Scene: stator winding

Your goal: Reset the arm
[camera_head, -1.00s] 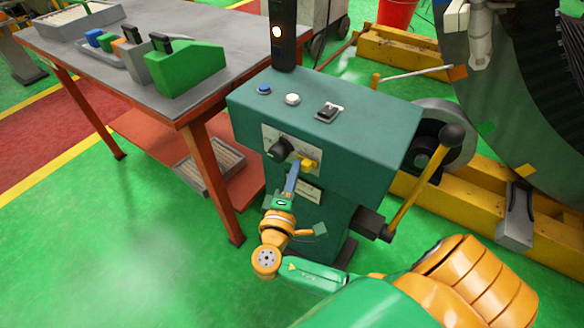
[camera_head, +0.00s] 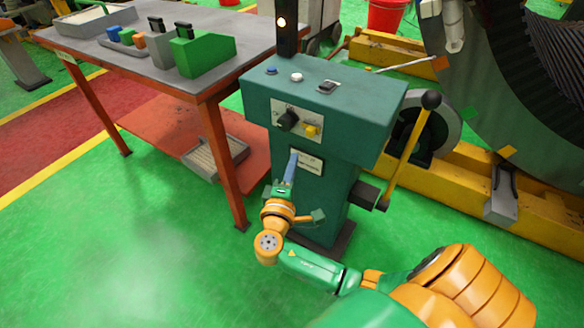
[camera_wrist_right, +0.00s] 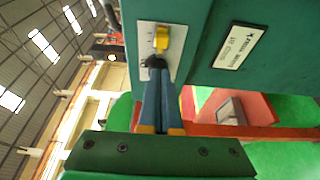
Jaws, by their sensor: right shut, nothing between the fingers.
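My right arm comes in from the lower right of the head view. Its right gripper (camera_head: 293,158) is in front of the green control box (camera_head: 335,105), below the panel's black knob (camera_head: 288,120) and yellow switch (camera_head: 311,131). In the wrist view the blue fingers (camera_wrist_right: 161,75) lie side by side, shut and empty. Their tips overlap the black knob (camera_wrist_right: 155,62) in that view, and the yellow switch (camera_wrist_right: 161,38) shows just beyond. In the head view the gripper is apart from both controls. My left gripper is not in view.
A lever with a black ball (camera_head: 431,100) rises on the box's right side. A grey-topped table (camera_head: 130,62) stands left, holding a green block (camera_head: 205,54) and other parts. A large stator ring (camera_head: 480,60) is at the upper right. Green floor (camera_head: 110,250) is open at the lower left.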

